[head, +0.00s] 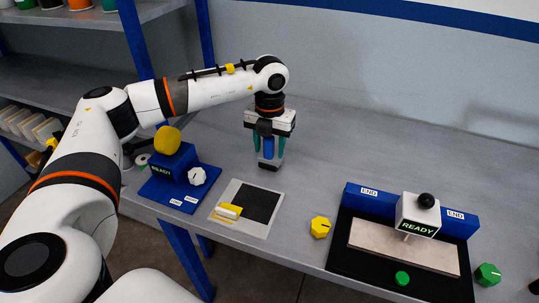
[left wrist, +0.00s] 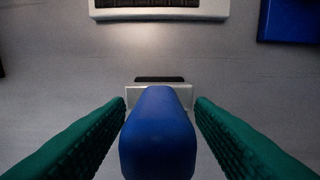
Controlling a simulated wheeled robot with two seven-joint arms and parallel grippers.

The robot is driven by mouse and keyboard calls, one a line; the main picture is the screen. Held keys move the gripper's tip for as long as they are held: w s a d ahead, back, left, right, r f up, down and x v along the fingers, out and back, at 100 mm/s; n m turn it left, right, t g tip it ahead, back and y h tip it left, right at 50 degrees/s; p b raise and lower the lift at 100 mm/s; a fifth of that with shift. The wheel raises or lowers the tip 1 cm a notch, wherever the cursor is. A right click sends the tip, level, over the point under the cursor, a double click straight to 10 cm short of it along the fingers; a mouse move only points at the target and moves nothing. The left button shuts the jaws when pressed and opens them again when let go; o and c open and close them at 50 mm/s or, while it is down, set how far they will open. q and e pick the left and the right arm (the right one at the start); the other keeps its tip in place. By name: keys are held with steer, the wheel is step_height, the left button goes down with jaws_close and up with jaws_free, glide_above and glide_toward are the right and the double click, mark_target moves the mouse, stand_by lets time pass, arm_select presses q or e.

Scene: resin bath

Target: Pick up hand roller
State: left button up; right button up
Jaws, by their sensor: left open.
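The hand roller's blue handle (head: 268,149) stands upright on the grey table under my left arm. In the left wrist view the blue handle (left wrist: 157,135) rises between the fingers, with a pale grey block and a black strip (left wrist: 160,80) at its far end. My left gripper (head: 269,157) is open, pointing down, with one green finger on each side of the handle. In the left wrist view the gripper (left wrist: 160,130) shows gaps between its fingers and the handle. The roller's lower part is mostly hidden. My right gripper is not in view.
A white plate with a black pad (head: 262,204) and a yellow-and-white piece (head: 229,210) lies nearer. A blue READY station (head: 170,190) stands left. A yellow knob (head: 320,227) and a black bath with blue END blocks (head: 369,205) are right. The table behind is clear.

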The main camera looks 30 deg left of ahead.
arm_select(q)
jaws_close()
steer(key=shift+r, duration=0.15)
step_height(320, 180, up, 10)
steer(key=shift+f+b, duration=0.1)
steer(key=shift+b, duration=0.3)
